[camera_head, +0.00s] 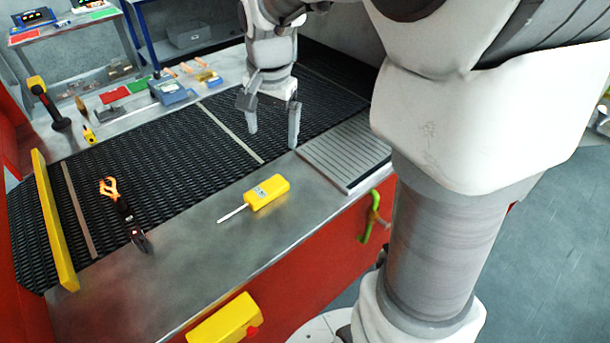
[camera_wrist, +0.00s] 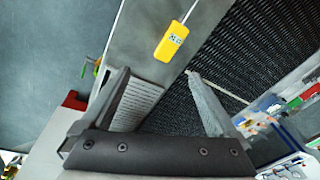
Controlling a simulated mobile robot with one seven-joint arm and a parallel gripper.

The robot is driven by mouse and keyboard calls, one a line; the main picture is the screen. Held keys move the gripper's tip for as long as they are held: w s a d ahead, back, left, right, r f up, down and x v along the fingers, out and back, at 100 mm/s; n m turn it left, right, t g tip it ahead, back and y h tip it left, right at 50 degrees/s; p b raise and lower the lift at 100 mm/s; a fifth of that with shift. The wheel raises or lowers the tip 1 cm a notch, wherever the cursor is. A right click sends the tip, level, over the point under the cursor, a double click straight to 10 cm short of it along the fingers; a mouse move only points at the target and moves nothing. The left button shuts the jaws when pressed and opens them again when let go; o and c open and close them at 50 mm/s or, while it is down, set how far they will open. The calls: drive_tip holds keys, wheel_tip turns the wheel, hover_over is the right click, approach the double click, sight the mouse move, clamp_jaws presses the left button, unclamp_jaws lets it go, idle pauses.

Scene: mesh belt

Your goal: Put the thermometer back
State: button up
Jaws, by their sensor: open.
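A yellow thermometer (camera_head: 266,192) with a thin metal probe and a small display lies on the grey metal ledge in front of the belt. Its probe points left in the head view. It also shows in the wrist view (camera_wrist: 171,43), ahead of my fingers. My gripper (camera_head: 272,122) is open and empty, above the black mesh belt (camera_head: 190,140) and behind the thermometer. Its two fingers also show spread apart in the wrist view (camera_wrist: 158,82).
Dark pliers with orange-lit tips (camera_head: 122,210) lie across the belt edge. A ribbed grey plate (camera_head: 345,153) sits right of the thermometer. A yellow rail (camera_head: 55,220) stands at left. A yellow box (camera_head: 225,320) is on the red front. Tools and a blue device (camera_head: 172,90) lie behind the belt.

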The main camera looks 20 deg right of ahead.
drive_tip(key=s+r+n+t, duration=0.1)
drive_tip(key=s+n, duration=0.3)
drive_tip(key=s, duration=0.5)
drive_tip(key=s+a+r+n+t, duration=0.1)
drive_tip(key=s+r+n, duration=0.3)
drive_tip(key=s, duration=0.6)
drive_tip(key=shift+n+t, duration=0.7)
drive_tip(key=shift+t, duration=0.1)
drive_tip(key=shift+s, duration=0.1)
